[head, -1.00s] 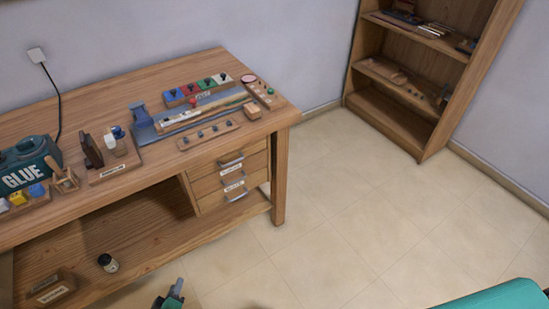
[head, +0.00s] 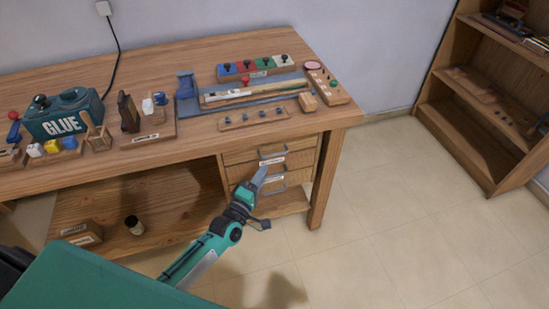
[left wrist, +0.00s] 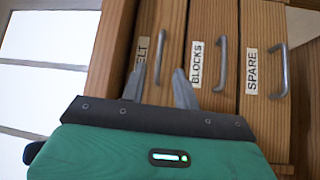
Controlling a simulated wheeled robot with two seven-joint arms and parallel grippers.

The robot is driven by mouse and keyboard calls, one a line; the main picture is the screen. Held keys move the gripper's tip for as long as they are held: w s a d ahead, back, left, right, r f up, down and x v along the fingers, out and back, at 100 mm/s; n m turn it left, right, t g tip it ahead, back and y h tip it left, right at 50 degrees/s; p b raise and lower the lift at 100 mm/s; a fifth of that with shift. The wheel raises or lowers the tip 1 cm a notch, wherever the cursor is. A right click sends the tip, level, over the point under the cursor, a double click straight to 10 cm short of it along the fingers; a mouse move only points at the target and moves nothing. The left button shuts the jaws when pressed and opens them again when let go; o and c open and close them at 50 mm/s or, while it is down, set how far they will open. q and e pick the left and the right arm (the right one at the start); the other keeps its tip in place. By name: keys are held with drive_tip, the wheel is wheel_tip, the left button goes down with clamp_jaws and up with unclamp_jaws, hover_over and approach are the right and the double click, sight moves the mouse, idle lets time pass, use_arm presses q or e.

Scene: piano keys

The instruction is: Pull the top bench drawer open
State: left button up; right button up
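The wooden bench (head: 150,178) holds a stack of labelled drawers at its right end. The top drawer (head: 240,157) has a metal bar handle (head: 272,152) and looks shut. In the left wrist view, turned sideways, the top drawer (left wrist: 166,22) is leftmost, its label partly hidden, reading "ELT". The drawers "BLOCKS" (left wrist: 207,18) and "SPARE" (left wrist: 258,22) follow to its right. My left gripper (head: 262,170) is in front of the drawers, just below the top handle. Its fingers (left wrist: 159,70) are open and apart, pointing at the top handle (left wrist: 160,45); contact cannot be told. My right gripper is not in view.
Floor (head: 400,220) is clear to the right, before a bookcase (head: 465,130).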

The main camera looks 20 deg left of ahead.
use_arm(q)
drive_tip(key=x, duration=0.7)
drive_tip(key=shift+w, duration=0.3)
clamp_jaws()
